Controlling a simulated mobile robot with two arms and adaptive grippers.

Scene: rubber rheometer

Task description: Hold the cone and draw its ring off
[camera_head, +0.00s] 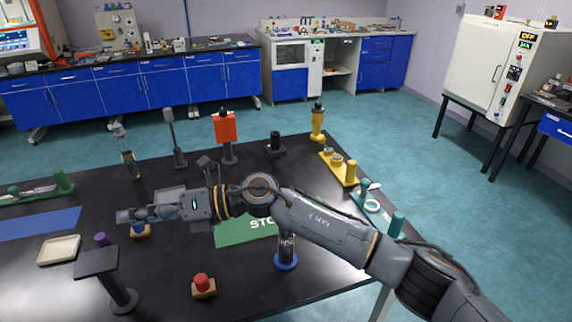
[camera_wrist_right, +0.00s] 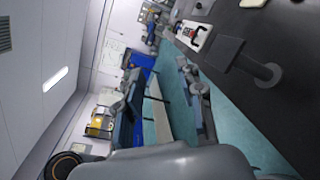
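My right gripper (camera_head: 126,214) reaches in from the right over the black table and points left. Its fingers are small and seen edge-on, so I cannot tell whether they are open or shut. No held object is visible. Just below it is a small blue-topped piece on a tan block (camera_head: 141,233), partly covered by the gripper. A red rounded piece on a tan block (camera_head: 203,285) stands nearer the front. I cannot tell which piece is the cone. My left gripper is not in view.
A black platform stand (camera_head: 97,262) is at the front left, with a cream tray (camera_head: 47,259) beside it. A green mat (camera_head: 232,233) lies under my arm. A clear tube on a blue base (camera_head: 286,260), a yellow rack (camera_head: 333,172) and an orange-headed stand (camera_head: 226,127) also stand on the table.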

